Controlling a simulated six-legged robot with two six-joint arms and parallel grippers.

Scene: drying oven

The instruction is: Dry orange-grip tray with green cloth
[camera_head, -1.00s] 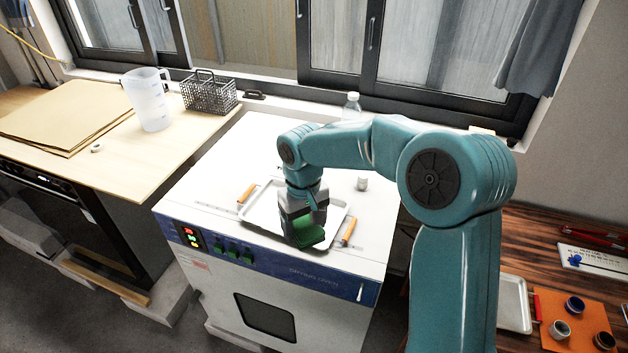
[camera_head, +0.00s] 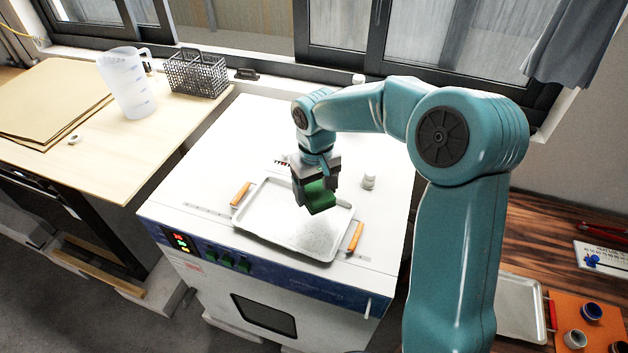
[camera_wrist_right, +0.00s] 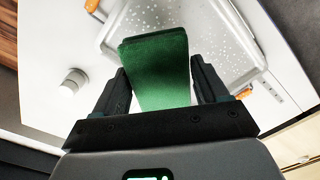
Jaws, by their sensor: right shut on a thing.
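The tray (camera_head: 270,232) with an orange grip at each end lies on top of the white drying oven. In the right wrist view its surface (camera_wrist_right: 222,40) shows many small pale spots, like droplets. My right gripper (camera_head: 316,192) is shut on the folded green cloth (camera_head: 320,199) and holds it over the tray's far right part. In the right wrist view the green cloth (camera_wrist_right: 157,68) sits between the two dark fingers. I cannot tell whether the cloth touches the tray. My left gripper is not in view.
A small white knob-like piece (camera_head: 369,180) stands on the oven top, right of the gripper. A measuring jug (camera_head: 127,85) and wire basket (camera_head: 197,75) are on the left counter. A second tray (camera_head: 522,308) and an orange mat (camera_head: 588,318) with cups lie at lower right.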

